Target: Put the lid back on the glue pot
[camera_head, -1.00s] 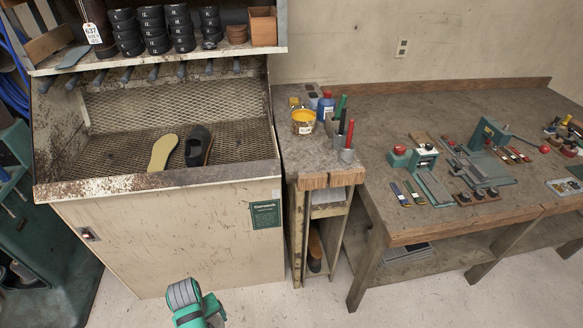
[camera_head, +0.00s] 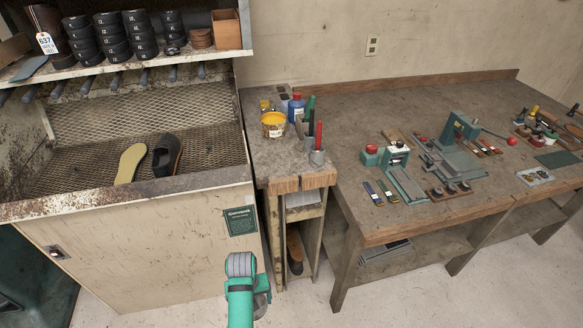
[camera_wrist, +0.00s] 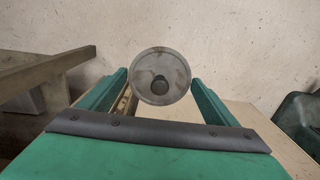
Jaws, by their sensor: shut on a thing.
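The glue pot (camera_head: 273,126) is a squat can with a yellow top and a paper label. In the head view, my green arm is low in front of the cabinet, well below and apart from the pot; the fingers cannot be made out there.
Left is a mesh-backed cabinet with an insole (camera_head: 130,163) and a black shoe (camera_head: 167,154). Right is a long workbench (camera_head: 440,215) with green presses.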

